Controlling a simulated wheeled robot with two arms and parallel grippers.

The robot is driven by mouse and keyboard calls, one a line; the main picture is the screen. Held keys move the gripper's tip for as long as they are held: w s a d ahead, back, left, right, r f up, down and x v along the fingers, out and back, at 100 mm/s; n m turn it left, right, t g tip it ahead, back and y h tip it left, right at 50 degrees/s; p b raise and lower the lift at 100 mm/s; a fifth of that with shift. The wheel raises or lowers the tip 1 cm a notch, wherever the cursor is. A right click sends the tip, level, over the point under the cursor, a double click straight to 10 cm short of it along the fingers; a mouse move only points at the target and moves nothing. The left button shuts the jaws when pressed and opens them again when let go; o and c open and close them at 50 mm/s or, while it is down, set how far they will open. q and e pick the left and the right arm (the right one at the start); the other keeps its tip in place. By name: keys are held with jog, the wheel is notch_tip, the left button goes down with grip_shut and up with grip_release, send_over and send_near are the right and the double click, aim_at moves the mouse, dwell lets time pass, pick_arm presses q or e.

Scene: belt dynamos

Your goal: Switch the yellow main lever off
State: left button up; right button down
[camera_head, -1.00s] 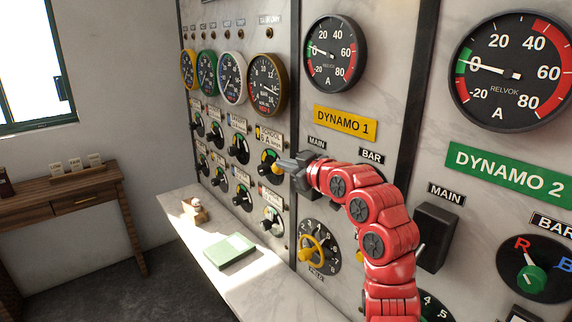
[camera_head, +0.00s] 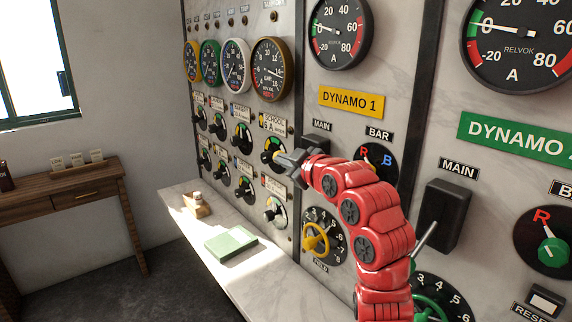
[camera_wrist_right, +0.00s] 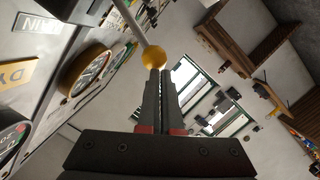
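The yellow main lever's round ball knob (camera_wrist_right: 155,60) shows in the right wrist view, on the end of a thin grey rod. The ball is right at the tips of my right gripper (camera_wrist_right: 161,72); I cannot tell whether they touch. The two dark fingers lie close together, with the ball beyond them rather than between them. In the head view my right gripper (camera_head: 287,158) is in front of the Dynamo 1 main switch box (camera_head: 317,143), which it partly covers. The lever's angle is hard to tell there. My left gripper is not in view.
The yellow Dynamo 1 plate (camera_head: 352,102) and its ammeter (camera_head: 341,30) are above. A yellow field handwheel (camera_head: 316,238) is below. The Dynamo 2 main box (camera_head: 442,217) stands to the right. A green book (camera_head: 230,243) lies on the marble ledge (camera_head: 275,277).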

notch_tip(320, 180, down, 9)
jog(key=n+t+b, duration=0.1)
jog(key=n+b, duration=0.5)
jog(key=b, duration=0.2)
jog(key=shift+a+r+t+h, duration=0.15)
jog(key=shift+r+t+h, duration=0.05)
jog(key=shift+t+h, duration=0.1)
jog(key=shift+s+a+b, duration=0.1)
jog(key=shift+b, duration=0.2)
jog(key=s+a+b+v, duration=0.1)
jog(key=a+b+v, duration=0.1)
jog(key=v, duration=1)
jog(key=shift+s+r+b, duration=0.35)
jog(key=shift+r+b, duration=0.05)
jog(key=shift+b, duration=0.25)
